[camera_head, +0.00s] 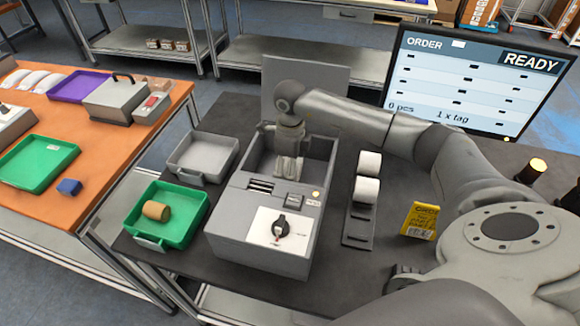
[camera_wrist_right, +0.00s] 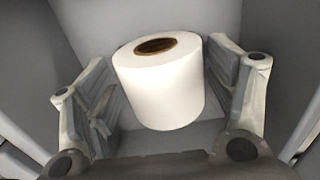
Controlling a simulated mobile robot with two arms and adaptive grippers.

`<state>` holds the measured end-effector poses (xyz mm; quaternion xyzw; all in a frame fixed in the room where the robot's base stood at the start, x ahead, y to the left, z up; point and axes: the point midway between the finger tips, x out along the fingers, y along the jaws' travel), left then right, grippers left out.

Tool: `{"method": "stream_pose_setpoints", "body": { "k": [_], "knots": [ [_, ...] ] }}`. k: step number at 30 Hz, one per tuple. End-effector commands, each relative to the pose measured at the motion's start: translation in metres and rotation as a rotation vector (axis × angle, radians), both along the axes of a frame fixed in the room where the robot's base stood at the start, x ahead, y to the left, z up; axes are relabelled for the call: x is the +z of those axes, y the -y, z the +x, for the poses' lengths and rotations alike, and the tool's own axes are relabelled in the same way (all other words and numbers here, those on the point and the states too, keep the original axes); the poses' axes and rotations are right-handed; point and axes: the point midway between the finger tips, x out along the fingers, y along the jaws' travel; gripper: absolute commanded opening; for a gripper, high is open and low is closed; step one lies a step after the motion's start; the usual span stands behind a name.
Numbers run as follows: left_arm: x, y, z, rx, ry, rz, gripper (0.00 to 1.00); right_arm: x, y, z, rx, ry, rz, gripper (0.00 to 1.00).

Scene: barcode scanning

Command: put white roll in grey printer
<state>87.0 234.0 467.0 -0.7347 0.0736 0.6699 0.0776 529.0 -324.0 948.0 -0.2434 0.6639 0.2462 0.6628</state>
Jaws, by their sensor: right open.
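The grey printer (camera_head: 265,222) stands on the dark table with its lid (camera_head: 325,77) raised and its rear bay open. My right gripper (camera_head: 289,168) reaches down into that bay. In the right wrist view a white roll (camera_wrist_right: 160,85) with a brown core stands between the two open fingers of this gripper (camera_wrist_right: 165,100). Gaps show at both sides of the roll, so the fingers are not closed on it. Grey walls surround it. In the head view this roll is hidden by my gripper. My left gripper is not in view.
Two more white rolls (camera_head: 369,163) sit on a dark rack (camera_head: 358,228) right of the printer. A green tray (camera_head: 183,236) with a brown roll (camera_head: 156,211) and an empty grey tray (camera_head: 203,155) lie left. A yellow packet (camera_head: 421,221) and a monitor (camera_head: 478,80) are right.

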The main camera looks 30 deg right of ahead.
Motion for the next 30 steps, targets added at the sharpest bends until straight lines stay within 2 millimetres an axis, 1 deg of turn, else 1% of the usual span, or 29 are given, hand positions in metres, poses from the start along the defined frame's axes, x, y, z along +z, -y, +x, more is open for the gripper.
{"method": "stream_pose_setpoints", "body": {
  "k": [5,8,10,21,25,30],
  "knots": [
    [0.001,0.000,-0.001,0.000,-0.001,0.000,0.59,0.001,0.000,0.000,0.000,0.000,0.000,0.78],
    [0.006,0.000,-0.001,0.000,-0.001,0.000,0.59,0.007,0.000,0.000,0.000,0.000,0.000,0.78],
    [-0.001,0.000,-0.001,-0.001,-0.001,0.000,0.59,0.013,0.000,0.002,0.000,0.004,0.001,0.78],
    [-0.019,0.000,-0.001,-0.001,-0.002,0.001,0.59,0.091,0.000,0.002,0.001,0.006,0.001,0.78],
    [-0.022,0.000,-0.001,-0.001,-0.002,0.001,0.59,0.111,0.000,0.001,0.000,0.002,0.001,0.78],
    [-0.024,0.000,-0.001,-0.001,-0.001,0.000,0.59,0.123,0.000,0.001,0.000,0.001,-0.001,0.78]
  ]
}}
